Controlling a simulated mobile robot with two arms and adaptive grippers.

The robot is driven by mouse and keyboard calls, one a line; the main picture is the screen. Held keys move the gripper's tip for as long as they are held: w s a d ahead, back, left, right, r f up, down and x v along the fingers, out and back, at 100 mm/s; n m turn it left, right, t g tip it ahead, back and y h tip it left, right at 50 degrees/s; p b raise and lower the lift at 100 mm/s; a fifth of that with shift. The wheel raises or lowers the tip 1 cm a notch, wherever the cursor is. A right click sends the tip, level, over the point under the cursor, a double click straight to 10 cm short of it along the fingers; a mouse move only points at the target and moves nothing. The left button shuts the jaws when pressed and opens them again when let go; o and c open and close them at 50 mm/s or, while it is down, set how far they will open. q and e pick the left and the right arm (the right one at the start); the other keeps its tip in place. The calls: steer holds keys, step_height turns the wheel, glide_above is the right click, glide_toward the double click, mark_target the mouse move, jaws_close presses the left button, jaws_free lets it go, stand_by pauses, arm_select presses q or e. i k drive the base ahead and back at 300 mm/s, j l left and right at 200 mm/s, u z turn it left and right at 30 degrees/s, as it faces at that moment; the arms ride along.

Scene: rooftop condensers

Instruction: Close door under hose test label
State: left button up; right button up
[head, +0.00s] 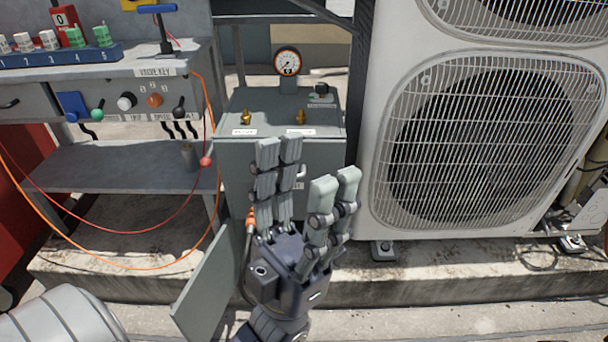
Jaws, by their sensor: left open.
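A grey cabinet (232,165) with a pressure gauge (287,62) on top stands in the middle of the head view. A flat grey door panel (207,285) stands swung out at its lower left, well away from the cabinet front. My left gripper (306,168) is in front of the cabinet, to the right of the door panel. Its fingers point up and are spread, with nothing between them. The gripper hides much of the cabinet's lower front. A small white label (299,186) shows partly behind the fingers; its text cannot be read. My right gripper is out of view.
A large condenser unit (368,190) stands close on the right. A grey workbench (110,165) with switches is on the left. Orange hose (165,267) and red hose (140,231) hang in loops near the door. A concrete ledge (440,265) runs below.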

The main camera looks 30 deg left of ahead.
mark_target(198, 312)
steer(key=k+j, duration=0.15)
steer(key=j, duration=0.2)
steer(key=k+j, duration=0.15)
steer(key=j, duration=0.25)
steer(key=k+j, duration=0.2)
steer(key=j, duration=0.15)
steer(key=k+j, duration=0.15)
steer(key=j, duration=0.2)
steer(key=k+j, duration=0.15)
steer(key=j, duration=0.2)
steer(key=k+j, duration=0.15)
steer(key=j, duration=0.25)
steer(key=j+z, duration=0.1)
steer(key=z, duration=0.25)
steer(key=j+z, duration=0.1)
steer(key=z, duration=0.25)
